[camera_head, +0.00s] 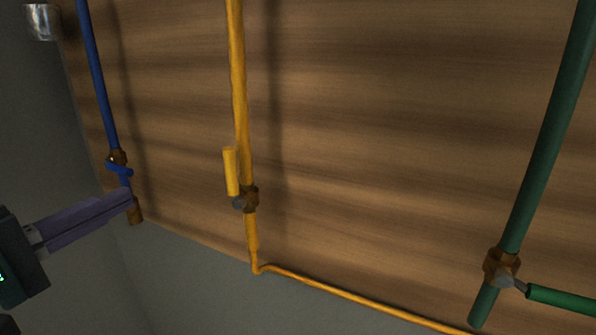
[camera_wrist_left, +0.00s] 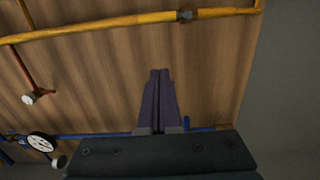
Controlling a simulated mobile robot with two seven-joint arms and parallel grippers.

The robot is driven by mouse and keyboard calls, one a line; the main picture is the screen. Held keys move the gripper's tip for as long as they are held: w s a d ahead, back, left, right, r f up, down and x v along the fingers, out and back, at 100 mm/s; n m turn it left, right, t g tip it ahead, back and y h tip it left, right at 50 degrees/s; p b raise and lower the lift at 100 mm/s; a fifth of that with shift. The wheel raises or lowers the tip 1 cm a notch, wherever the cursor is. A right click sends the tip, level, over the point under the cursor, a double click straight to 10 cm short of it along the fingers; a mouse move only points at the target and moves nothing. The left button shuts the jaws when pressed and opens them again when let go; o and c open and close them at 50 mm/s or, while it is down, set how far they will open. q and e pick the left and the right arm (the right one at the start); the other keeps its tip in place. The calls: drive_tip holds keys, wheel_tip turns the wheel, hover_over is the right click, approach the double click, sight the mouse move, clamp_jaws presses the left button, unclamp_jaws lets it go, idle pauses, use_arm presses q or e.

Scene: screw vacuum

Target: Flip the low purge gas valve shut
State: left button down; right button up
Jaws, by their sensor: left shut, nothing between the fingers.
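A low lever valve (camera_head: 245,200) sits on the yellow pipe (camera_head: 238,90). Its yellow lever (camera_head: 231,171) lies along the pipe, pointing up. The yellow pipe's valve (camera_wrist_left: 185,16) also shows at the top of the left wrist view. No label shows which pipe carries purge gas. My left gripper (camera_head: 132,199) is shut and empty, its purple fingers pointing right. In the head view its tips are left of the yellow valve and overlap the lower end of the blue pipe. In the left wrist view the fingertips (camera_wrist_left: 160,72) are apart from the yellow pipe. My right gripper is not in view.
A blue pipe (camera_head: 97,75) with a small blue-handled valve (camera_head: 118,163) runs left of the yellow one. A green pipe (camera_head: 545,150) has a valve (camera_head: 502,267) with its green lever (camera_head: 560,298) out sideways.

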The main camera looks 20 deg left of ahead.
sight(233, 178)
use_arm(q)
drive_tip(key=w+d+p, duration=0.2)
drive_tip(key=w+d, duration=0.3)
drive_tip(key=w, duration=0.5)
drive_tip(key=shift+w, duration=0.2)
drive_tip(key=shift+d, duration=0.1)
